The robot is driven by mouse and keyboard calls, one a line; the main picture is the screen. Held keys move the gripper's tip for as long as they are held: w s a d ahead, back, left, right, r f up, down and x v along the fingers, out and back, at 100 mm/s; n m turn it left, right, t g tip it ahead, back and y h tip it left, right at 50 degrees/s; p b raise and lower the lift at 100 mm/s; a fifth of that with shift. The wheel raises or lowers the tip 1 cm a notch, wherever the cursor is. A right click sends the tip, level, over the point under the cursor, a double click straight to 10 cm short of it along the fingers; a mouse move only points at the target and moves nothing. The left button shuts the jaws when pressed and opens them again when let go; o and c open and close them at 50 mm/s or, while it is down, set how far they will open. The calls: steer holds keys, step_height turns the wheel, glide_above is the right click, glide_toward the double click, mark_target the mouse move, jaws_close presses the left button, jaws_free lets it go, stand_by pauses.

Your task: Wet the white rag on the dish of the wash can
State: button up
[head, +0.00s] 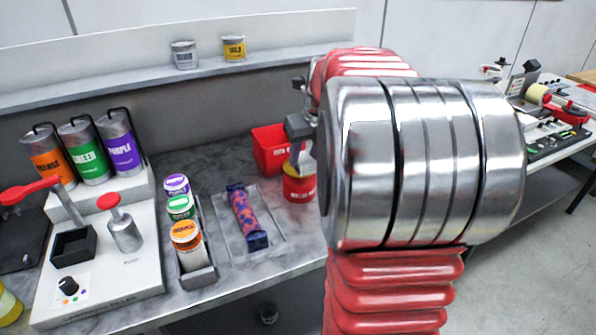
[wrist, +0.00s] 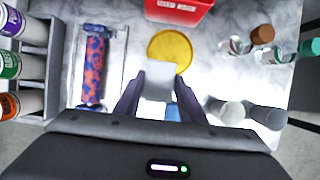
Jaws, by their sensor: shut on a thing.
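The wash can (head: 299,188) is red with a yellow top and stands on the bench, partly covered by my gripper in the head view. Its yellow dish (wrist: 172,45) shows as a round disc in the wrist view. My gripper (wrist: 157,88) is shut on the white rag (wrist: 158,78), a small pale block between the fingertips. The rag overlaps the near edge of the dish in the wrist view; I cannot tell whether they touch. In the head view my gripper (head: 301,145) is above the can, and my arm hides the area to the right.
A red bin (head: 270,148) stands just behind the can. A patterned roller (head: 246,216) lies on a clear tray (head: 270,245) to the left. A rack (head: 200,275) holds purple, green and orange bottles.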

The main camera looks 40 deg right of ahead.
mark_target(300, 158)
steer(key=w+d+r, duration=0.2)
steer(key=w+d, duration=0.1)
steer(key=w, duration=0.2)
steer(key=shift+w+d+r, duration=0.2)
steer(key=shift+w+r, duration=0.05)
steer(key=shift+r, duration=0.05)
steer(key=shift+f, duration=0.1)
steer(key=shift+f, duration=2.9)
steer(key=shift+f, duration=1.1)
stand_by(0.6)
steer(key=shift+r, duration=0.1)
step_height(300, 158, up, 7)
stand_by(1.2)
steer(key=shift+s, duration=0.15)
stand_by(0.6)
